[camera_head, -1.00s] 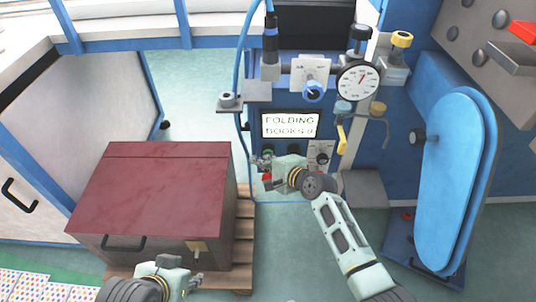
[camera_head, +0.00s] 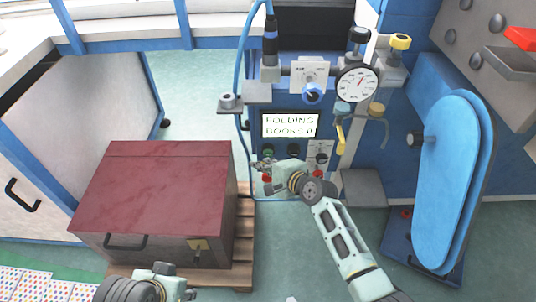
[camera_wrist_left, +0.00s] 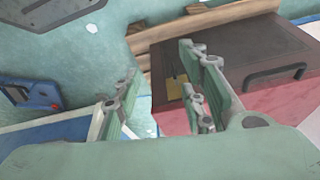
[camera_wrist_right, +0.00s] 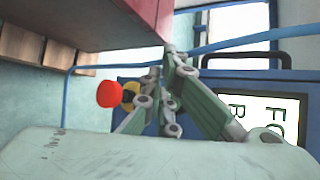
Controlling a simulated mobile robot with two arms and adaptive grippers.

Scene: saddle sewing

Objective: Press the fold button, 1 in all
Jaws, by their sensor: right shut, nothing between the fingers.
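The folding machine's panel (camera_head: 345,135) has a lit display (camera_head: 290,125) reading "FOLDING BOOKS" and a blurred digit. Below it are a green button (camera_head: 268,150), a dark button (camera_head: 293,149) and a red button (camera_head: 267,178). I cannot read which is the fold button. My right gripper (camera_head: 262,165) is shut and empty, in front of the panel between the green and red buttons; contact cannot be told. In the right wrist view, a red mushroom button (camera_wrist_right: 109,93) is left of the shut fingers. My left gripper (camera_wrist_left: 158,95) is open and empty, low near the crate.
A dark red-topped crate (camera_head: 155,185) stands on a wooden pallet (camera_head: 243,230) at left. A gauge (camera_head: 357,83), knobs and a blue hose (camera_head: 240,60) surround the panel. A blue padded board (camera_head: 455,180) stands at right. Some floor is free between crate and machine.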

